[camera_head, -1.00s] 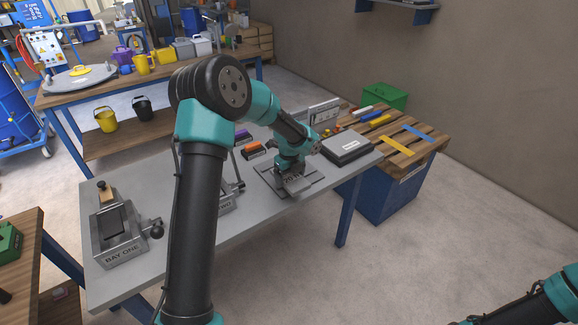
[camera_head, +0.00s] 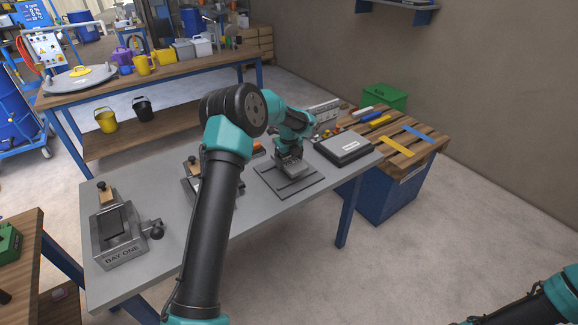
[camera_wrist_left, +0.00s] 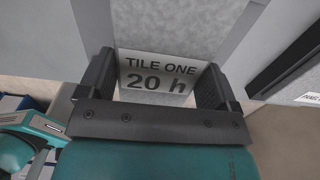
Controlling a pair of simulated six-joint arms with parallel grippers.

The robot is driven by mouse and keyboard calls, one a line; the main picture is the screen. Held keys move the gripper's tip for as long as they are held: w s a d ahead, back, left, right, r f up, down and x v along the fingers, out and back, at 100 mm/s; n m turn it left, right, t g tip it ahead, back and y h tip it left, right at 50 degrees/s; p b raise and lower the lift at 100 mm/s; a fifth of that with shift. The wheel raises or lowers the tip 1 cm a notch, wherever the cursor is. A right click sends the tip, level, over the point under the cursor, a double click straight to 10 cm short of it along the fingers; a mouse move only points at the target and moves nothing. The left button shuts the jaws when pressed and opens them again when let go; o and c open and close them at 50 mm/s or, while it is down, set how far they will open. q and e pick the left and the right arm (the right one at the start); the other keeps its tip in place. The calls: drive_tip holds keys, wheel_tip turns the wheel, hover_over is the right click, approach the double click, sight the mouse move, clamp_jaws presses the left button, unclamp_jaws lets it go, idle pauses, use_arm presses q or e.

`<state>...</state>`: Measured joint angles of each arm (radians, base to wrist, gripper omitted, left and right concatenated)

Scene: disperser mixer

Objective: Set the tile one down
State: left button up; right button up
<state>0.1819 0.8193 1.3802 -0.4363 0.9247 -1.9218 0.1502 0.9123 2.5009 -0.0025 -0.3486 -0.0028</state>
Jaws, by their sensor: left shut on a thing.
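Tile one (camera_wrist_left: 157,84) is a pale grey block marked "TILE ONE 20 h" in the left wrist view. My left gripper (camera_wrist_left: 157,66) is shut on it, with a dark finger on each side. In the head view my left gripper (camera_head: 291,158) points down over a flat grey plate (camera_head: 302,190) on the grey bench. The tile (camera_head: 294,169) shows small under the fingers there. I cannot tell whether it touches the plate. Of my right arm only a part shows at the lower right, with no fingertips.
The bay one fixture (camera_head: 120,238) stands at the bench's left end. Another fixture (camera_head: 193,188) is partly hidden behind my left arm. The grey bench (camera_head: 165,195) is clear between the fixtures.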

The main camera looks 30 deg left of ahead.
sight(289, 159)
use_arm(q)
drive_tip(key=shift+w+a+f, duration=0.2)
drive_tip(key=shift+w, duration=0.1)
drive_tip(key=shift+f, duration=1.55)
drive_tip(key=shift+f, duration=0.15)
drive_tip(key=o, duration=1.1)
drive_tip(key=shift+c, duration=0.2)
wheel_tip(289, 159, up, 12)
drive_tip(key=shift+r, duration=0.15)
